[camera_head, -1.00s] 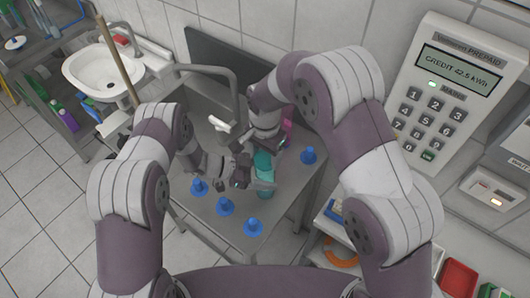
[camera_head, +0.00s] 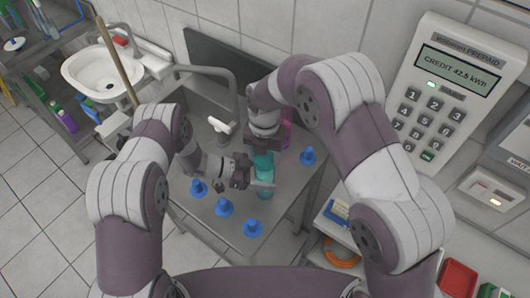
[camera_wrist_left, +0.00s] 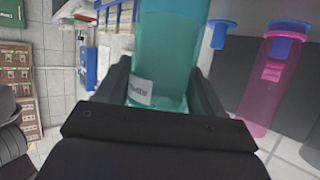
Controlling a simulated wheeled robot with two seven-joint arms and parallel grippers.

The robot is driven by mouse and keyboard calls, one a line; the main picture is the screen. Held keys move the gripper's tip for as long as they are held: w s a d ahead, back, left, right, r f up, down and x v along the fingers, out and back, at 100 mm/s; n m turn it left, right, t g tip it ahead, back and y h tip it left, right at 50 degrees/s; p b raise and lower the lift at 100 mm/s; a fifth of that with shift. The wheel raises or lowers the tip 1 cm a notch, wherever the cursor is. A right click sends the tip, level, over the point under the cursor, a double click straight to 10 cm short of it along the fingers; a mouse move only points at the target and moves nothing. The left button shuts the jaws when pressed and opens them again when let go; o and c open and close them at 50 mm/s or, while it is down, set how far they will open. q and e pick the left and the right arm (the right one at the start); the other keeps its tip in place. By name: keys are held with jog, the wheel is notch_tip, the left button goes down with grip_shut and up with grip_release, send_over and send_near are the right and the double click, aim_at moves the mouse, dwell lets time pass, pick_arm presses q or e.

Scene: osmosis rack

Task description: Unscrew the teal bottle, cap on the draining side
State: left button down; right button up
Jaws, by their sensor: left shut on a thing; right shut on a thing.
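The teal bottle (camera_head: 264,191) stands about upright over the steel worktop. My left gripper (camera_head: 255,182) is shut around its body from the left. In the left wrist view the teal body (camera_wrist_left: 165,62), with a small white label, sits between the two dark fingers. My right gripper (camera_head: 263,150) comes from above and is shut at the bottle's top. The cap is hidden by that gripper, so I cannot tell whether it has turned or come loose.
Several blue pegs (camera_head: 253,228) stand on the steel worktop (camera_head: 215,212). A pink bottle (camera_wrist_left: 264,85) stands behind the teal one. A grey tap (camera_head: 232,95) arches behind my left gripper. A white sink (camera_head: 100,72) is at the back left.

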jog(key=n, duration=0.4)
jog(key=shift+w+a, duration=0.1)
jog(key=o, duration=1.2)
